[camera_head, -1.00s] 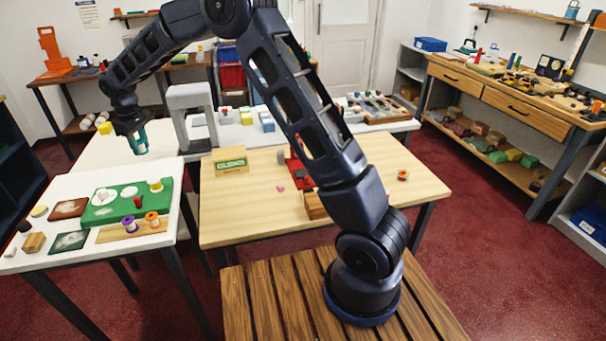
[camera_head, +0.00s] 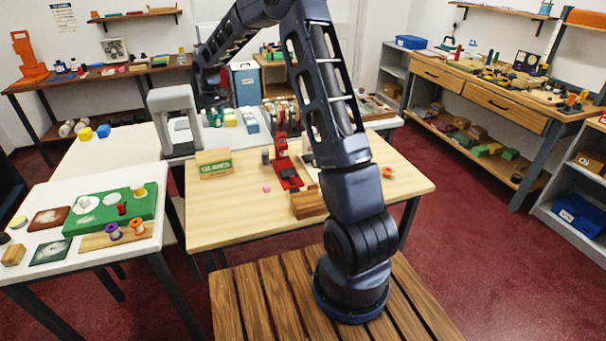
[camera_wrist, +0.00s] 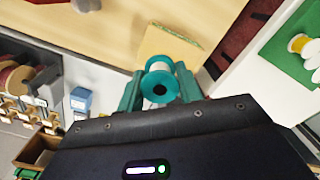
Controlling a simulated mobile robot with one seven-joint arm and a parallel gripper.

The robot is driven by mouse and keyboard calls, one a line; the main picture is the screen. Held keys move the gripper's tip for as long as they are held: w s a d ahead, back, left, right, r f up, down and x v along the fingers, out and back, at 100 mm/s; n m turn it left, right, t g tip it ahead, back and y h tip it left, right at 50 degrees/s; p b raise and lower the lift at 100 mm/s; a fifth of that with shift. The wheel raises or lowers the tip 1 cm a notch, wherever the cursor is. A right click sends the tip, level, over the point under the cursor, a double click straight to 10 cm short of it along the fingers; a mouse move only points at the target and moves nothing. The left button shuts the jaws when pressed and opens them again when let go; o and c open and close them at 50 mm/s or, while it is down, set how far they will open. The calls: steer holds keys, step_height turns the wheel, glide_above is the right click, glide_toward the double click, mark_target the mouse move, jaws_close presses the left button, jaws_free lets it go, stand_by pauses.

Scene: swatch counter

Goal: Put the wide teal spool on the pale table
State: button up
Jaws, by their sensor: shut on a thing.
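My gripper (camera_wrist: 160,86) is shut on the wide teal spool (camera_wrist: 160,64). In the wrist view the spool sits between the teal fingers, its round flange and dark centre hole facing the camera. In the head view my gripper (camera_head: 212,102) is held up behind the pale wood table, in front of the back counter, with a bit of teal at its lower end. The pale wood table (camera_head: 230,215) stands in the middle; its top also shows in the wrist view (camera_wrist: 120,28).
The left white table (camera_head: 100,262) holds purple and orange spools.

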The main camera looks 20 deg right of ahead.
steer(key=s+d+f+m, duration=0.1)
steer(key=s+d+m, duration=0.15)
steer(key=d, duration=1.85)
steer(key=s+d+f+m, duration=0.1)
steer(key=d+m, duration=0.3)
steer(key=d, duration=1.6)
steer(key=s+d+f+m, duration=0.1)
steer(key=s+d, duration=0.3)
steer(key=d, duration=0.2)
steer(key=s+d+m, duration=0.2)
steer(key=s+d, duration=0.2)
steer(key=d, duration=0.3)
steer(key=f, duration=1.9)
steer(key=shift+w+f, duration=0.3)
steer(key=shift+f, duration=0.05)
steer(key=shift+a+f, duration=0.1)
steer(key=shift+f, duration=0.05)
steer(key=o, duration=0.8)
steer(key=shift+o, duration=0.8)
